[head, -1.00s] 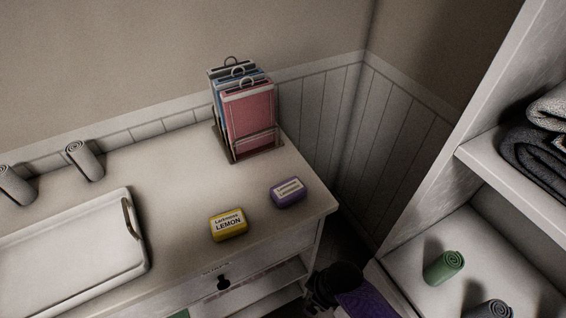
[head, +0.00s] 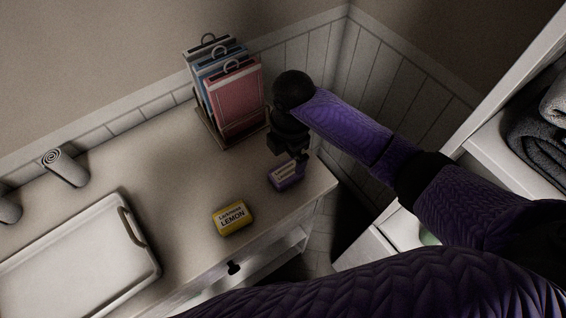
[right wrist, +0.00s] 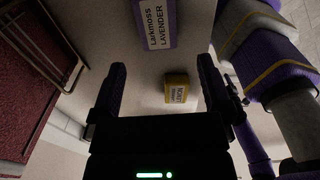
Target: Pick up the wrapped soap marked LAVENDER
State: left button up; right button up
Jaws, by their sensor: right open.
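The wrapped soap marked LAVENDER (head: 287,178) is a purple block with a pale label on the dresser top, near its right end. Its label reads "Larkmoss LAVENDER" in the right wrist view (right wrist: 157,20). My right gripper (head: 291,155) is over the soap in the head view and hides part of it. In the right wrist view my open fingers (right wrist: 163,66) are empty, and the soap lies beyond their tips, cut by the top edge. A yellow soap marked LEMON (head: 232,217) lies to the left; it also shows in the right wrist view (right wrist: 177,93). My left gripper is out of view.
A rack of pink, blue and grey folders (head: 234,100) stands close behind and left of my right gripper. A white tray (head: 140,262) and rolled grey towels (head: 66,168) are at the left. A white shelf unit (head: 455,140) stands at the right.

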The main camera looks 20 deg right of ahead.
aim_at(290, 171)
jog(key=shift+w+d+f+n+h+b, duration=0.2)
jog(key=shift+w+f+b, duration=0.1)
jog(key=shift+f, duration=0.1)
jog(key=shift+w+d+f+n+h+b, duration=0.1)
jog(key=shift+w+f+n+b, duration=0.15)
jog(key=shift+f, duration=0.1)
jog(key=f, duration=0.2)
jog(key=f+b, duration=0.1)
jog(key=f, duration=0.2)
jog(key=f+b, duration=0.1)
jog(key=f, duration=0.1)
jog(key=shift+s+f, duration=0.25)
jog(key=shift+s, duration=0.15)
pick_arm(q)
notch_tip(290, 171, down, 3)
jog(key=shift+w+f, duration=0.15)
pick_arm(e)
jog(key=shift+r, duration=0.1)
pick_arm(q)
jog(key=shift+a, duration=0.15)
pick_arm(e)
jog(key=c, duration=1.2)
